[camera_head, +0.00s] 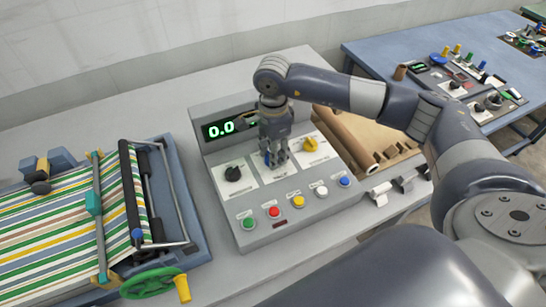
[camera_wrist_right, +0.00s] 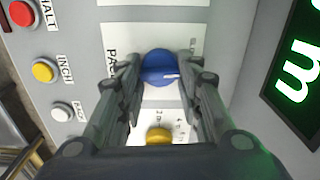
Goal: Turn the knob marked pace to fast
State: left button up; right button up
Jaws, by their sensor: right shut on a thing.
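The control panel (camera_head: 222,166) is a grey sloped box with three knobs in a row. The middle one, a blue knob (camera_wrist_right: 158,67), has "PAC..." printed beside it in the wrist view, the rest of the word hidden. A white pointer line on it points right in that view. My right gripper (camera_head: 276,159) is shut on this knob, a finger on either side; in the head view the fingers hide most of it. The setting words around the knob are hidden or too small to read. My left gripper is not in view.
A black knob (camera_head: 233,174) and a yellow knob (camera_head: 310,145) flank the blue one. Below are several coloured buttons, including a red one (camera_head: 274,211). A green display (camera_head: 222,129) reads 0.0. A striped-cloth roller press (camera_head: 131,190) stands left; a brown roll (camera_head: 345,138) lies right.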

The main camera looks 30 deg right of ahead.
jog(key=m+b, duration=0.2)
jog(key=m, duration=0.1)
jog(key=shift+f+m+b, duration=0.15)
jog(key=shift+m+b, duration=0.15)
jog(key=shift+b, duration=0.1)
jog(key=shift+r+m+b, duration=0.2)
jog(key=shift+m+b, duration=0.85)
jog(key=shift+m, duration=0.55)
jog(key=o, duration=1)
jog(key=shift+o, duration=0.4)
jog(key=shift+s, duration=0.1)
notch_tip(320, 180, up, 12)
